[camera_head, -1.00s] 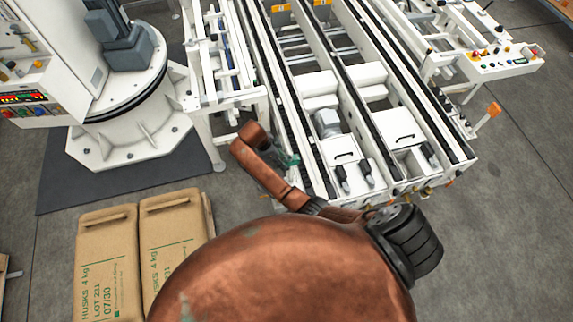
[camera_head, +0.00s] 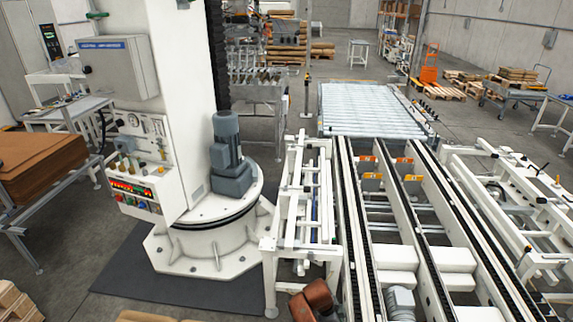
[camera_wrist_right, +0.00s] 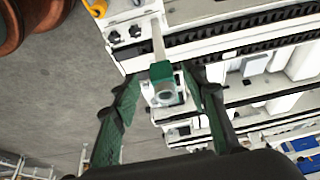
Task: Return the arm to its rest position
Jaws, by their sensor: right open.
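My right gripper (camera_wrist_right: 161,82) shows in the right wrist view, its two green-padded fingers spread apart. A green block with a grey round end (camera_wrist_right: 162,86) on a pale bar appears between the fingers. I cannot tell how far it is from them, and neither finger visibly closes on it. In the head view only a copper-coloured piece of my arm (camera_head: 312,301) shows at the bottom edge, beside the conveyor frame. My left gripper is in neither current view.
A white chain conveyor (camera_head: 427,245) runs away to a roller section (camera_head: 370,108). The palletizer column (camera_head: 172,110) stands on a round base to the left. Brown sheets (camera_head: 40,165) lie on a rack at far left. Grey floor is clear between rack and base.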

